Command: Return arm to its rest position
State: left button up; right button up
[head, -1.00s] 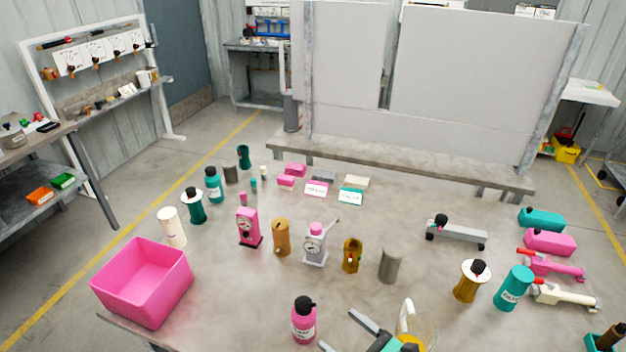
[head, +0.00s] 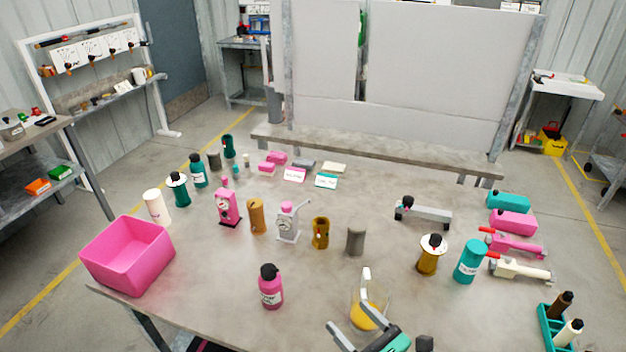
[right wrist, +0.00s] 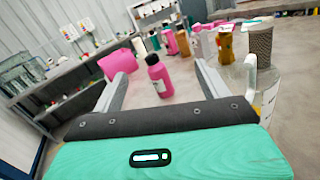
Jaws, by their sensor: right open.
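My right gripper (head: 347,316) is at the front edge of the table in the head view, with its fingers spread and nothing between them. It also shows in the right wrist view (right wrist: 160,72), where both fingers are apart. A glass jug with yellow liquid (head: 367,312) stands close beside or behind the right gripper; I cannot tell whether they touch. A pink bottle with a black cap (head: 270,288) stands upright to the gripper's left. In the right wrist view this bottle (right wrist: 159,78) appears beyond the fingertips, not held. My left gripper is not in view.
A pink bin (head: 128,256) sits at the table's left end. Several pumps, cylinders and bottles stand across the middle. A teal holder with bottles (head: 556,328) is at the right front. The table (head: 310,290) is bare between the pink bottle and the jug.

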jog(key=d+m+t+h, duration=0.1)
jog(key=d+m+h, duration=1.35)
jog(key=m, duration=0.95)
jog(key=s+d+f+m+g, duration=0.4)
jog(key=s+f+m+g, duration=0.15)
jog(key=m, duration=0.35)
jog(key=s+a+f+m+g+y, duration=0.1)
jog(key=s+a+m+g+y, duration=0.15)
jog(key=s, duration=0.35)
jog(key=s+a+f+m+g+y, duration=0.1)
jog(key=s+a+f+m+g, duration=0.1)
jog(key=s+m+g, duration=0.3)
notch_tip(320, 180, down, 33)
jog(key=s+n+b, duration=0.1)
jog(key=b, duration=0.3)
jog(key=s+d+f+g+b, duration=0.1)
jog(key=s+d+f, duration=0.1)
jog(key=s+f, duration=0.8)
jog(key=s+d+f+b, duration=0.1)
jog(key=s+f+b, duration=0.1)
jog(key=s+f, duration=0.8)
notch_tip(320, 180, down, 5)
jog(key=shift+d+r+g+h, duration=0.2)
jog(key=shift+d+g+h, duration=0.1)
jog(key=shift+d+g, duration=0.1)
